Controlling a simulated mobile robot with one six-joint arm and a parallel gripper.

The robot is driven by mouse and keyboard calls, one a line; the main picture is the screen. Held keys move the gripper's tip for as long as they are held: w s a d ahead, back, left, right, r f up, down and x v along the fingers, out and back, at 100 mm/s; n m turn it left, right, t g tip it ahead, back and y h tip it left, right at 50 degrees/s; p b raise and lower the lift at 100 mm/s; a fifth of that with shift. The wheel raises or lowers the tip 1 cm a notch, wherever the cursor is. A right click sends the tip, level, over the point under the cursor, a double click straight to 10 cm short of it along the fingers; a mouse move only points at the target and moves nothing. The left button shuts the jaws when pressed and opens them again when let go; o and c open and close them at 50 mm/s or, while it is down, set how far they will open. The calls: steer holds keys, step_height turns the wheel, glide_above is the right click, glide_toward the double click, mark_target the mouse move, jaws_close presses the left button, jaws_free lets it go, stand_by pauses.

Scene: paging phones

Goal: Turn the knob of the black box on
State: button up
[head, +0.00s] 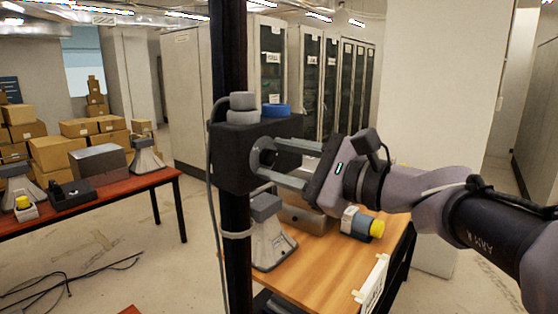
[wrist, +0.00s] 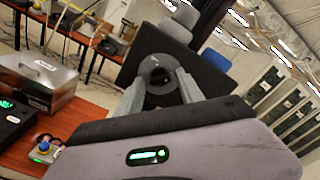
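A black box (head: 238,158) is on a dark upright post in the middle of the head view, with a grey round part on its top. The box also shows in the wrist view (wrist: 205,76). A dark round knob with a grey rim (wrist: 158,73) is on the face towards my gripper. My gripper (head: 262,160) reaches the box from the right, its two fingers spread apart. In the wrist view the knob lies between the fingertips (wrist: 160,84). I cannot tell whether they touch it. The knob's pointer and markings are not readable.
A wooden table (head: 315,262) under my arm carries a grey stand (head: 270,238) and a yellow-capped device (head: 362,225). A red-brown table (head: 130,186) at left holds a metal box (head: 98,162) and a small black unit (head: 72,196). Open floor lies between the tables.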

steer(key=shift+d, duration=0.1)
steer(key=v, duration=1.7)
steer(key=shift+s+f, duration=0.1)
steer(key=shift+s, duration=0.05)
